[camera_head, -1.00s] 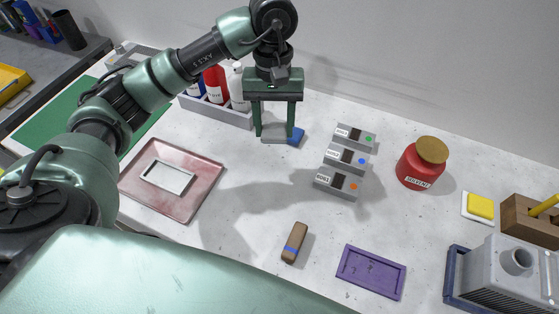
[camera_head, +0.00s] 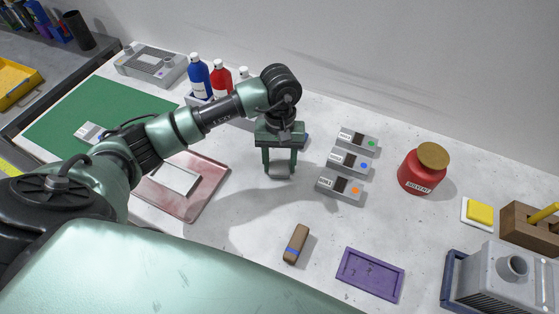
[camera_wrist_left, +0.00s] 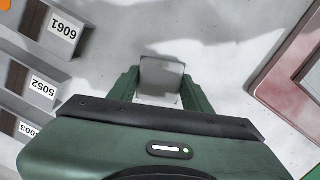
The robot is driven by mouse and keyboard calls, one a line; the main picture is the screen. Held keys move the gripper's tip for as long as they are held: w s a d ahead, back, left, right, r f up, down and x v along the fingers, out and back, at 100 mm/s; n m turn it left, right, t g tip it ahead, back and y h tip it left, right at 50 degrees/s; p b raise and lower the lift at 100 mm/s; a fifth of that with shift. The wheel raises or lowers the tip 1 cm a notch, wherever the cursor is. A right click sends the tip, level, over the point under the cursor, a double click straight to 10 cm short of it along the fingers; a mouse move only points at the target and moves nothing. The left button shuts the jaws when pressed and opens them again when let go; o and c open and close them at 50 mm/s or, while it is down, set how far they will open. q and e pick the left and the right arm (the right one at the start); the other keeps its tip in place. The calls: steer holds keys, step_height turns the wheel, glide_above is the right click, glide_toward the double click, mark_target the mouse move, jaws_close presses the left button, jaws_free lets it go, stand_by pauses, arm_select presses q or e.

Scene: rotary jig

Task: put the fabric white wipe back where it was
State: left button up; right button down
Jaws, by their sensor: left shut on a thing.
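My right gripper is not in view.
Labelled grey boxes (camera_head: 340,190) stand just right of the gripper. Bottles (camera_head: 221,78) stand behind my arm. The bench between tray and brown block is clear.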

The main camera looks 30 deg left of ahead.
mark_target(280, 160)
arm_select(q)
steer(key=shift+f, duration=0.15)
steer(key=o, duration=1.3)
steer(key=shift+r, duration=0.2)
steer(key=shift+w+r, duration=0.15)
steer(key=shift+r, duration=0.1)
steer(key=r+b, duration=0.1)
steer(key=r, duration=0.2)
steer(key=r+b, duration=0.1)
steer(key=r, duration=0.3)
steer(key=w+r, duration=0.1)
steer(key=r, duration=0.3)
steer(key=shift+a+r+b, duration=0.2)
steer(key=shift+a+b, duration=0.1)
steer(key=shift+b, duration=0.1)
